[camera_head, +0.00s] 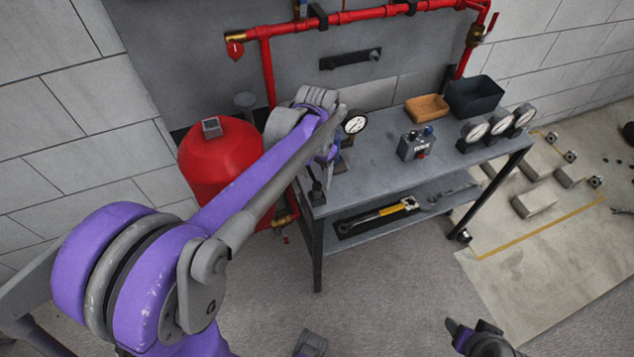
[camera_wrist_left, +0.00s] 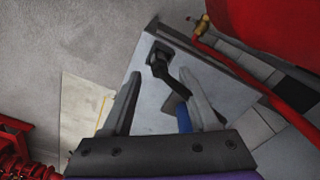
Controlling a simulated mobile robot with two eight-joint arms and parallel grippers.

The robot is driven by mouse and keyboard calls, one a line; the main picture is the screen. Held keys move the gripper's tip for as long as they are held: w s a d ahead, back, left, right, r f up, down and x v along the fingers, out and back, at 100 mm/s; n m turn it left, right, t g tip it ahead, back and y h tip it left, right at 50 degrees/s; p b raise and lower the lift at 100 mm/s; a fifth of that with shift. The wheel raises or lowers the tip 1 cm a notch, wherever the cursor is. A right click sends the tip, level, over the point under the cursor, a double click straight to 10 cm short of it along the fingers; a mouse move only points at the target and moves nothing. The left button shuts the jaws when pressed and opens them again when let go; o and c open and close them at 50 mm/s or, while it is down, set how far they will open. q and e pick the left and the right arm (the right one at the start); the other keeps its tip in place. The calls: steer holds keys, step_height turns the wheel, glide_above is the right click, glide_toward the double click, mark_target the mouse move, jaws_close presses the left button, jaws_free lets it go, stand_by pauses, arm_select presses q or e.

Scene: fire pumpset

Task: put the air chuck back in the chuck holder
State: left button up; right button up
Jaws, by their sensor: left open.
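My left gripper (camera_head: 325,168) is over the near left corner of the grey bench (camera_head: 385,165), partly hidden by its own arm. In the left wrist view its fingers (camera_wrist_left: 158,76) are open and apart. A dark fitting on a square base (camera_wrist_left: 160,54) stands at the bench corner; it also shows in the head view (camera_head: 316,190). A dark, bent piece with a blue part (camera_wrist_left: 183,118) shows between the fingers, not visibly clamped. I cannot tell which of these is the air chuck and which its holder. My right gripper (camera_head: 476,338) is low at the right, its fingers unclear.
A red tank (camera_head: 222,160) stands left of the bench, close to my left arm. A red pipe (camera_head: 365,14) runs behind. Gauges (camera_head: 497,128), a grey box (camera_head: 416,146) and two bins (camera_head: 475,97) are on top. A yellow-handled tool (camera_head: 385,213) lies on the lower shelf.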

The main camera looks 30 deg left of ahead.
mark_target(317, 184)
arm_select(q)
step_height(317, 184, up, 7)
steer(key=s+d+f+n+t, duration=0.1)
steer(key=s+d+f+t, duration=0.1)
steer(key=s, duration=0.6)
steer(key=s+d+f+t, duration=0.3)
steer(key=s+f, duration=0.3)
steer(key=s, duration=0.2)
steer(key=shift+s+d+f+n+p, duration=0.2)
steer(key=shift+s+d+n+p, duration=0.15)
steer(key=shift+d, duration=0.55)
